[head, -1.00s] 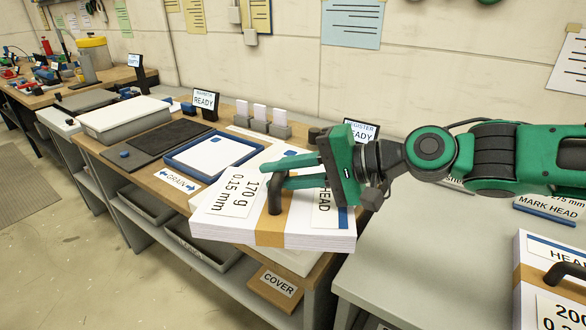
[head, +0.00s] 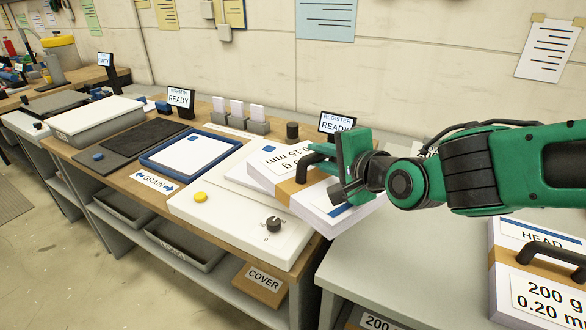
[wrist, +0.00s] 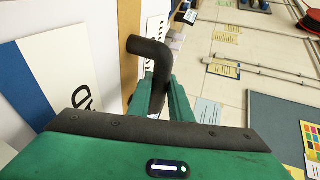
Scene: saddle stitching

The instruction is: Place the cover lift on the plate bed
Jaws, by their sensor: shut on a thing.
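The cover lift (head: 318,197) is a thick white paper stack with a tan band, a black handle and a label partly reading "15 mm". My gripper (head: 318,156) is shut on its handle, which also shows between the fingers in the wrist view (wrist: 150,50). The lift is over the back right part of a white unit with a yellow button and a black knob (head: 225,213), which I take for the plate bed. The lift hides that part of the unit. I cannot tell whether the lift touches it.
A "REGISTER READY" sign (head: 337,123) and a black cylinder (head: 292,130) stand behind the lift. A blue-rimmed tray (head: 151,165) lies to the left. Another handled stack (head: 535,280) sits on the grey table (head: 400,255), at the right. The wall is close behind.

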